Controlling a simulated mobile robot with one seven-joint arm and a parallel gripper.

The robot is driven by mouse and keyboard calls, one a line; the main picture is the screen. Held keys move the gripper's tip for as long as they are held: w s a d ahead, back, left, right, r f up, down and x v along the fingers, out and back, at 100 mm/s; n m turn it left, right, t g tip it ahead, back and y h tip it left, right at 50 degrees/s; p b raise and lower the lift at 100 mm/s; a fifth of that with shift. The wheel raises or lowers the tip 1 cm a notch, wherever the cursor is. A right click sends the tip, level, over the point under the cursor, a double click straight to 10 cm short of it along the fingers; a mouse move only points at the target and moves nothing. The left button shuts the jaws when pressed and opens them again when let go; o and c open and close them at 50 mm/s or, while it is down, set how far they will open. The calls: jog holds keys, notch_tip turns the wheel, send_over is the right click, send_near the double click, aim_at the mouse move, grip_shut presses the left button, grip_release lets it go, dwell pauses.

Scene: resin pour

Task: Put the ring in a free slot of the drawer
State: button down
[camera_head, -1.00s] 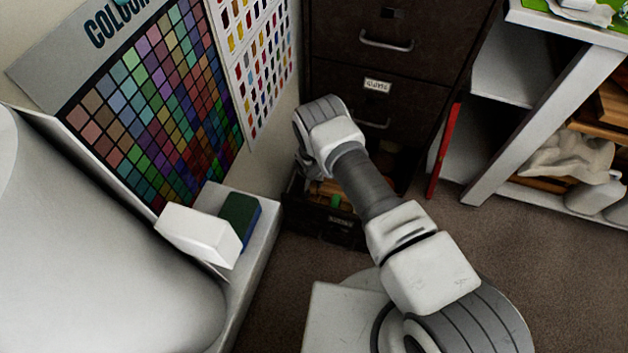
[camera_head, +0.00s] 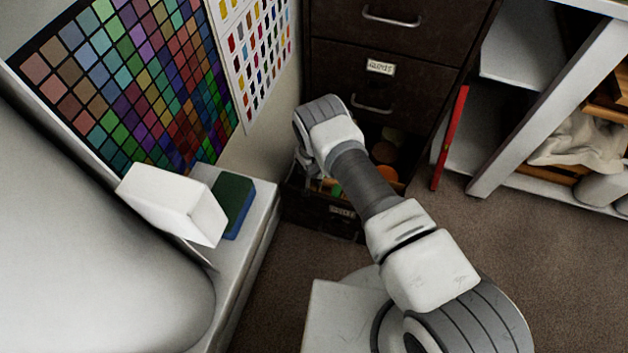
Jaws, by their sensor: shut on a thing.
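The open bottom drawer (camera_head: 318,215) of a dark filing cabinet stands low in the middle of the head view. Inside it, to the right of my wrist, a round orange thing (camera_head: 383,152) shows, and a small green thing (camera_head: 336,190) lies near its front. My gripper (camera_head: 309,180) points down at the left part of the drawer, partly hidden by my own wrist. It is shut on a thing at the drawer. I cannot make out the ring, and the fingertips are too small and dark to show detail. The slots are mostly hidden by my arm and shadow.
The shut cabinet drawers (camera_head: 375,70) rise behind the open one. A wall with colour charts (camera_head: 130,85) is close on the left, above a ledge with a white block (camera_head: 172,203) and a green-blue block (camera_head: 233,205). A red upright panel (camera_head: 451,138) and white shelving stand right.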

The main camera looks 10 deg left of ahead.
grip_release()
dwell(0.5)
jog(key=shift+w+r+p+v, duration=0.1)
jog(key=shift+w+p+v, duration=0.2)
jog(key=shift+p+v, duration=0.8)
jog(key=shift+w+r+p+v, duration=0.1)
jog(key=shift+w+p+v, duration=0.35)
jog(key=shift+v, duration=1.05)
jog(key=shift+w+p+v, duration=0.15)
jog(key=shift+p+v, duration=0.85)
jog(key=shift+v, duration=0.3)
jog(key=shift+d, duration=0.15)
